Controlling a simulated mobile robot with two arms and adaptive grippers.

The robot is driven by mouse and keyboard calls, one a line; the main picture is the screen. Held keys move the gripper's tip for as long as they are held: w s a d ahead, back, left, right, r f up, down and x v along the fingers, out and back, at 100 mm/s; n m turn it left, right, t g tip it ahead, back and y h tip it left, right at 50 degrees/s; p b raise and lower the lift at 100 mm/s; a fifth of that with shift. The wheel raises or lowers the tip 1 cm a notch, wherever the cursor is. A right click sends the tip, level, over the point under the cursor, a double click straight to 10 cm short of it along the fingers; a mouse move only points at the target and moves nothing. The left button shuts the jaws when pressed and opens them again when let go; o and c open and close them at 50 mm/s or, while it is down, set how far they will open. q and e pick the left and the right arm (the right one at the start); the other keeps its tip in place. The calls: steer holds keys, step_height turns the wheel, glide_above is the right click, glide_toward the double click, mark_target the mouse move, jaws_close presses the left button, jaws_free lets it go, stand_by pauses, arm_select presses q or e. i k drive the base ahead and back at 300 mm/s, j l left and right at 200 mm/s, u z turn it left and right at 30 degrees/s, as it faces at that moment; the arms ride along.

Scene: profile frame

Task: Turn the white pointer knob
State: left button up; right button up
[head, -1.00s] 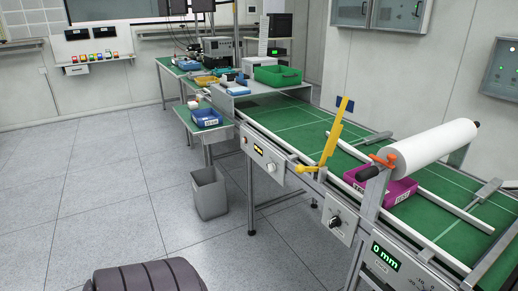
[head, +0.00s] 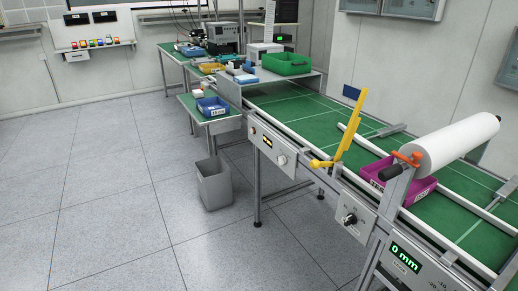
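A small white knob (head: 281,159) sits on the light grey control panel (head: 266,143) on the near side of the green-topped bench, right of a small lit yellow display (head: 267,141). It is too small to tell where its pointer faces. A second, dark knob with a pale marking (head: 350,219) sits on another panel further right, with scale marks around it. Neither of my grippers is in view.
A yellow lever (head: 346,133) stands on the bench edge, right of the white knob. A grey waste bin (head: 214,184) stands on the floor left of the bench. A white roll (head: 445,143) overhangs a magenta crate (head: 414,191). The tiled floor in front is clear.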

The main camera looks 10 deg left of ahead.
mark_target(282, 160)
steer(key=u, duration=0.1)
steer(key=i+j+z, duration=0.1)
steer(key=z, duration=0.3)
steer(key=i+j+z, duration=0.1)
steer(key=z, duration=0.3)
steer(key=i+j+z, duration=0.1)
steer(key=j+z, duration=0.25)
steer(key=i+j+z, duration=0.2)
steer(key=j+z, duration=0.2)
steer(key=j, duration=0.65)
steer(key=j+z, duration=0.35)
steer(key=j, duration=0.75)
steer(key=i, duration=0.05)
